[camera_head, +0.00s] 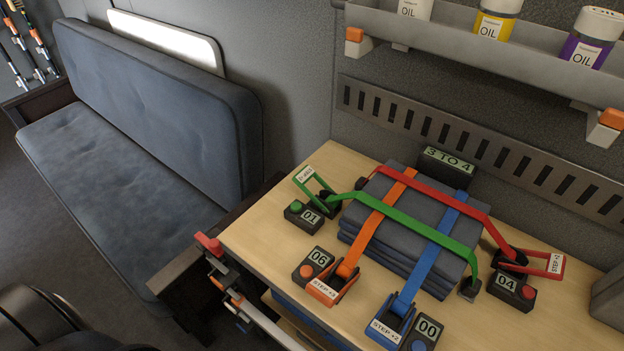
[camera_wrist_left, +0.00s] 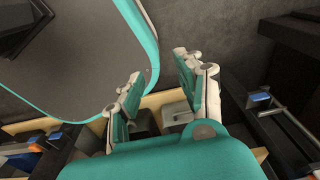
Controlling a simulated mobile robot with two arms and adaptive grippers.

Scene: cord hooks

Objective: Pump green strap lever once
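The green lever (camera_head: 316,192) stands tilted up at the left end of the green strap (camera_head: 410,219), beside a small box (camera_head: 309,216) with a green button and a display reading 01. The green strap crosses a stack of folded dark blue cloth (camera_head: 407,208) on the wooden table (camera_head: 262,228). My left gripper (camera_wrist_left: 158,75) shows only in the left wrist view. Its two teal and white fingers are apart, with nothing seen between them. The green lever cannot be made out in that view. My right gripper is in neither view.
Orange (camera_head: 326,289), blue (camera_head: 389,324) and red (camera_head: 541,262) levers stand around the stack, with displays 06, 00 and 04. A sign (camera_head: 447,166) reads 3 TO 4. A shelf (camera_head: 480,40) with oil bottles overhangs the back. A blue bench (camera_head: 110,170) stands left.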

